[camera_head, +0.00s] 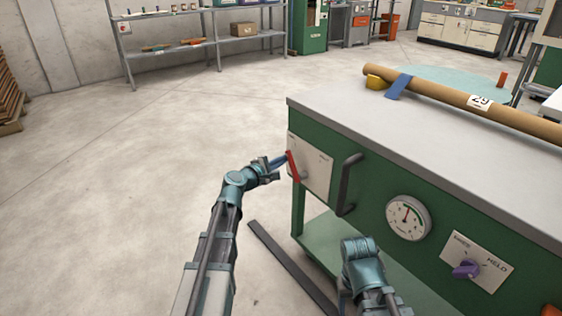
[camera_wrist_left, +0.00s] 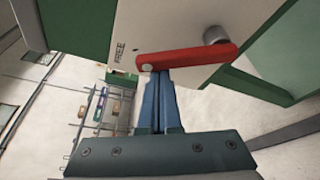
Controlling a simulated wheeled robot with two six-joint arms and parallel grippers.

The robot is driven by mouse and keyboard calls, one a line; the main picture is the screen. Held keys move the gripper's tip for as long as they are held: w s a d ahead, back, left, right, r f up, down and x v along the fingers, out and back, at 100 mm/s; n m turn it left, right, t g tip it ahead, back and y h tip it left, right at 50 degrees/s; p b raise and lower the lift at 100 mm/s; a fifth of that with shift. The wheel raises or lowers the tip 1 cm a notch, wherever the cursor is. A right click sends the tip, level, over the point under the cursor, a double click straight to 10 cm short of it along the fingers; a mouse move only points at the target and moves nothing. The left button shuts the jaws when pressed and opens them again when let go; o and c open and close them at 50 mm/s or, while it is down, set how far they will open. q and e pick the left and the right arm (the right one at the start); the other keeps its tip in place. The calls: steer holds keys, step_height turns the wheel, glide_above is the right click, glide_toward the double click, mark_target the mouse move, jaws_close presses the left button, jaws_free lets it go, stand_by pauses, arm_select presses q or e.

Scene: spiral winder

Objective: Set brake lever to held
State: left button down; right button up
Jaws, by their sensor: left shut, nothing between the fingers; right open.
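The brake lever (camera_head: 293,167) is a red bar on a pale plate (camera_head: 316,170) at the left end of the green machine's front. In the left wrist view the red lever (camera_wrist_left: 188,56) runs from a grey pivot at right to its free end at left, close to the word FREE (camera_wrist_left: 121,50). My left gripper (camera_head: 280,161) is shut and empty, its blue fingertips (camera_wrist_left: 157,76) at the lever's free end; I cannot tell whether they touch. My right gripper (camera_head: 359,250) is low before the machine, fingers hardly visible.
A cardboard tube (camera_head: 450,95) lies on the top. The floor at left is clear.

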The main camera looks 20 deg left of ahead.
mark_target(293, 164)
arm_select(q)
steer(key=m, duration=0.1)
steer(key=s+d+r+m+t+b, duration=0.1)
steer(key=shift+s+d+m, duration=0.2)
steer(key=shift+d+m, duration=0.1)
steer(key=shift+m, duration=0.1)
steer(key=m, duration=0.1)
steer(key=s+d+m+b, duration=0.1)
steer(key=d+m+t, duration=0.1)
steer(key=shift+s+r+b, duration=0.2)
steer(key=shift+r+b, duration=0.05)
steer(key=shift+b, duration=0.1)
steer(key=shift+s+d+r+m, duration=0.15)
steer(key=shift+s+m, duration=0.05)
steer(key=shift+m, duration=0.2)
steer(key=shift+s+d, duration=0.3)
steer(key=shift+d, duration=0.15)
steer(key=shift+s+d+f, duration=0.25)
steer(key=shift+s+d, duration=0.35)
steer(key=shift+d, duration=0.15)
steer(key=shift+s+d+b, duration=0.15)
steer(key=shift+d+b, duration=0.05)
steer(key=shift+b, duration=0.1)
